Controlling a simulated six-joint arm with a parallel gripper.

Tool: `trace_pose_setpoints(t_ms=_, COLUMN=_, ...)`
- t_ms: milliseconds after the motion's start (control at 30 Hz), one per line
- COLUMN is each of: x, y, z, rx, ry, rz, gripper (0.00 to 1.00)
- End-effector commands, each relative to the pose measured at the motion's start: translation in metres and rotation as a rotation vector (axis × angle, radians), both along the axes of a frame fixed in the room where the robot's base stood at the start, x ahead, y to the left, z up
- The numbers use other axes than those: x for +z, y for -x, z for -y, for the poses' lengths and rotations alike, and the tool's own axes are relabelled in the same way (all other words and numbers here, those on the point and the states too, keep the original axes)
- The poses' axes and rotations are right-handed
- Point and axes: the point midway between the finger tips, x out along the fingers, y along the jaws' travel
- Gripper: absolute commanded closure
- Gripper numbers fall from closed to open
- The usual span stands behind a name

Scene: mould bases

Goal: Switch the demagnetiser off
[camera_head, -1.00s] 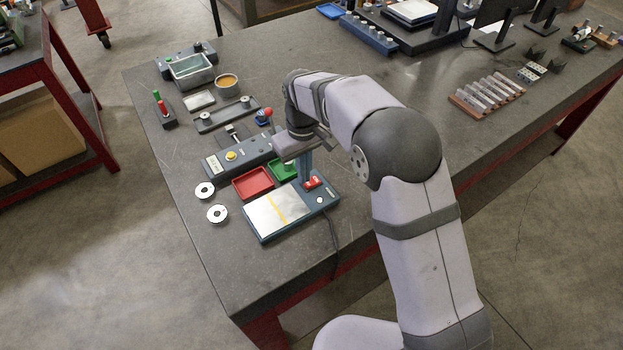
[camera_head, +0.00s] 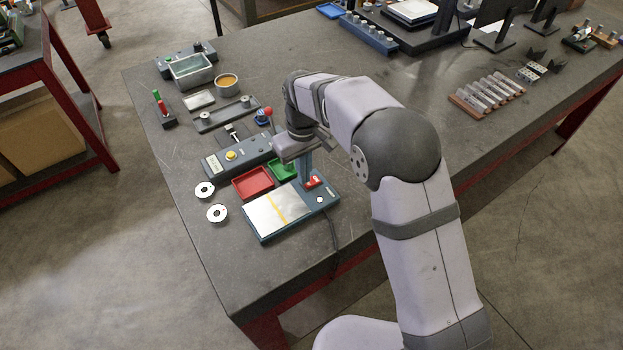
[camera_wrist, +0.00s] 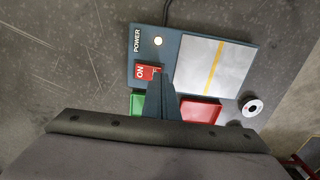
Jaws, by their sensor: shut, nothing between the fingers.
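The demagnetiser (camera_head: 262,236) is a flat blue box with a bright metal plate crossed by a yellow stripe, near the table's front left corner. It also shows in the wrist view (camera_wrist: 176,36). Its red rocker switch (camera_head: 313,182) is marked ON in the wrist view (camera_wrist: 143,72). A round lamp (camera_wrist: 158,41) beside the POWER label looks lit, pale yellow. My gripper (camera_head: 306,182) is shut and empty, pointing down at the switch. In the wrist view its fingertips (camera_wrist: 160,74) overlap one end of the switch, partly hiding it; I cannot tell whether they touch.
A red tray (camera_head: 253,184) and a green tray (camera_head: 284,170) lie just behind the demagnetiser. A grey control box (camera_head: 222,163) with a yellow button stands beyond. Two ring-shaped discs (camera_head: 217,213) lie to the left. A cable runs off the front edge.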

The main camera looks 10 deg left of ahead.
Motion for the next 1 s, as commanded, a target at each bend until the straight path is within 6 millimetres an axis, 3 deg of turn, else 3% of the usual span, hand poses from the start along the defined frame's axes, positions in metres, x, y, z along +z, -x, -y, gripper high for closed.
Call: trace_pose_setpoints(t_ms=1000, x=-0.014, y=0.0, z=0.0, rx=0.0, ry=0.0, rz=0.0, gripper=1.0)
